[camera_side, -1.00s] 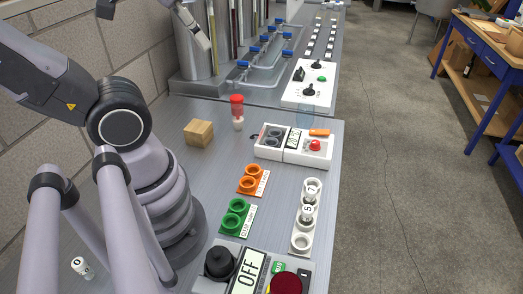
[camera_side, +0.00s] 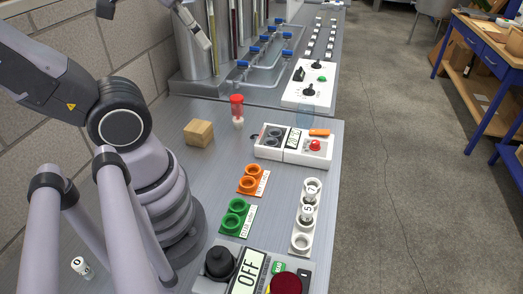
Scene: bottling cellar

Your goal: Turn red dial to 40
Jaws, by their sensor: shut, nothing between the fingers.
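A dark red round knob (camera_side: 286,283) is at the bottom edge, partly cut off, on a control box whose display (camera_side: 248,271) reads OFF. A black knob (camera_side: 219,262) sits left of that display. A small red button (camera_side: 315,145) is on a white box further back. I cannot tell which of these red parts is the dial, and no 40 mark is readable.
A wooden block (camera_side: 199,133) and a red-topped bottle (camera_side: 237,110) stand on the steel bench. Orange holders (camera_side: 252,180), green holders (camera_side: 235,216) and a white rack (camera_side: 301,241) with numbered pieces lie nearer. A white cylinder (camera_side: 81,267) marked 0 is lower left.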

